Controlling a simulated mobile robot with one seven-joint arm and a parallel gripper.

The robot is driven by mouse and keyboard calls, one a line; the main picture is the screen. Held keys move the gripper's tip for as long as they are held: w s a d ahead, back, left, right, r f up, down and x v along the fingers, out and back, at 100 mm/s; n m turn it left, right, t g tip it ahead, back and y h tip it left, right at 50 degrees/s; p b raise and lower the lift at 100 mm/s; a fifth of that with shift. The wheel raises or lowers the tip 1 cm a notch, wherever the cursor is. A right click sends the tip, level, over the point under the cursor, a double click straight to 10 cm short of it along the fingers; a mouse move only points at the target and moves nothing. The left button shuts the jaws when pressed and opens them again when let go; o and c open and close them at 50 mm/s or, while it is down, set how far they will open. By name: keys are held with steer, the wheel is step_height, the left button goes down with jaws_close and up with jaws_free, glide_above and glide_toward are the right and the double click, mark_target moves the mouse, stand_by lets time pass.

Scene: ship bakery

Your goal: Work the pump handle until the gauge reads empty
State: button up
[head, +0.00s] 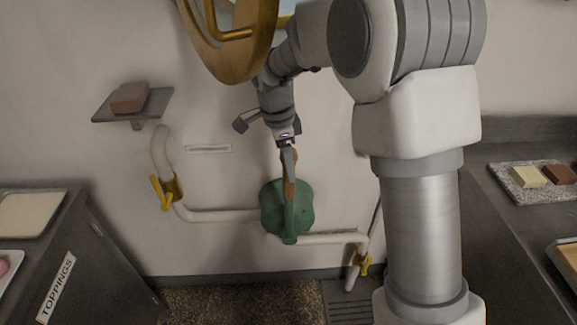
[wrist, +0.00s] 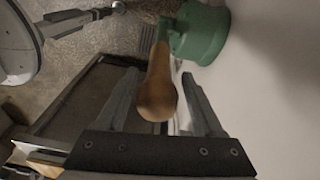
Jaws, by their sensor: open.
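A green pump (head: 273,208) is mounted on the white wall pipe, low on the wall in the head view. Its green body also shows at the top of the wrist view (wrist: 203,34). Its handle has a brown wooden grip (wrist: 157,88), seen nearly end-on. My gripper (head: 287,153) is at the handle, partly hiding it in the head view. In the wrist view its two fingers are apart, one on either side of the grip, with gaps visible. I cannot make out a gauge for certain; a small pale strip (head: 208,149) on the wall is too small to read.
Yellow valves sit on the pipe to the left (head: 163,193) and right (head: 364,264). A wooden-rimmed porthole (head: 262,45) swings out above. A small shelf (head: 105,109) holds a brown block. A toppings counter (head: 75,255) stands left, another counter (head: 500,235) right.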

steer(key=r, duration=0.3)
steer(key=a+r+p, duration=0.1)
steer(key=r, duration=0.6)
steer(key=shift+a, duration=0.2)
steer(key=shift+s+d+r+p, duration=0.1)
steer(key=shift+d+p, duration=0.1)
steer(key=shift+p, duration=0.15)
steer(key=c, duration=0.4)
steer(key=s+d+y+p, duration=0.1)
steer(key=d+r+m+y+p, duration=0.1)
steer(key=s+d+y+p, duration=0.1)
steer(key=d, duration=0.1)
steer(key=shift+s+r+p, duration=0.3)
steer(key=shift+p, duration=0.1)
steer(key=c, duration=0.7)
steer(key=s+d+r+m+t+y+p, duration=0.3)
steer(key=s+d+m+p, duration=0.1)
steer(key=d, duration=0.4)
steer(key=shift+r+m+y+p, duration=0.15)
steer(key=shift+m+y+p, duration=0.3)
steer(key=shift+p, duration=0.4)
steer(key=w+a+r+b+x, duration=0.1)
steer(key=x, duration=1.1)
steer(key=shift+w+a+t, duration=0.25)
steer(key=shift+a+t, duration=0.05)
steer(key=shift+a, duration=0.1)
